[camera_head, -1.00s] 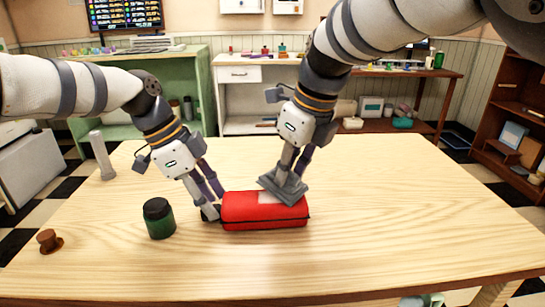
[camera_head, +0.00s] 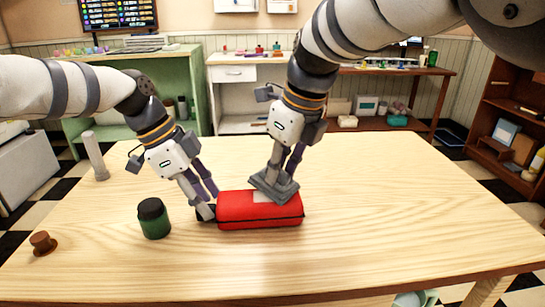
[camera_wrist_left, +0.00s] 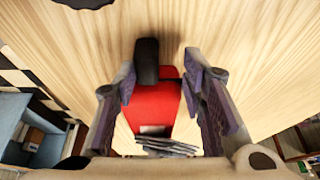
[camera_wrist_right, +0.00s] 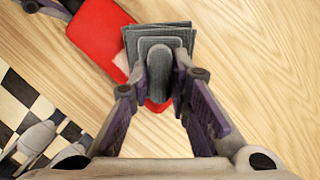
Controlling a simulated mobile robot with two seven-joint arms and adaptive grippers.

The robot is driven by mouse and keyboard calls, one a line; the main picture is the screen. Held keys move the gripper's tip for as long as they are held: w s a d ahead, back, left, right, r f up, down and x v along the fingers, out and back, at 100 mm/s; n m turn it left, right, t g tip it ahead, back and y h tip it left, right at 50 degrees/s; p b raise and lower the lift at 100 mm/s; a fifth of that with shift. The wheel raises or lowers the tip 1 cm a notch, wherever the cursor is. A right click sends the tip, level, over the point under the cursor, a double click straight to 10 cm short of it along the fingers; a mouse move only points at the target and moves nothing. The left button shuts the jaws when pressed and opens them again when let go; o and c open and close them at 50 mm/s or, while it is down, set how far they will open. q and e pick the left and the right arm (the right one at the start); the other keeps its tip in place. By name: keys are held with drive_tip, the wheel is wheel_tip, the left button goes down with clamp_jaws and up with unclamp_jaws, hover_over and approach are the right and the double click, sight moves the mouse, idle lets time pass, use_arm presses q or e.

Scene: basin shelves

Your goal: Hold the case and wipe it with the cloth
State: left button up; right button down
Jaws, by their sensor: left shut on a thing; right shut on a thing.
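The red case (camera_head: 258,214) lies on the table with a white patch on top and a black part (camera_wrist_left: 147,60) at its left end. My left gripper (camera_head: 208,203) is shut on the case near that left end. In the left wrist view its fingers stand on both sides of the red body (camera_wrist_left: 155,105). My right gripper (camera_head: 284,170) is shut on the grey folded cloth (camera_head: 274,187), gripping a raised rounded part in its middle. The cloth is at the case's top right, partly covering the white patch; it also shows in the right wrist view (camera_wrist_right: 140,40).
A dark green jar (camera_head: 154,218) stands close to the left of my left gripper. A small brown hat-shaped object (camera_head: 42,243) and a grey cylinder (camera_head: 96,156) are farther left. The table (camera_head: 400,215) is clear to the right and in front.

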drive_tip(key=shift+a+f, duration=0.15)
drive_tip(key=shift+a, duration=0.75)
wheel_tip(320, 180, up, 8)
drive_tip(key=shift+r, duration=0.2)
drive_tip(key=shift+d, duration=0.1)
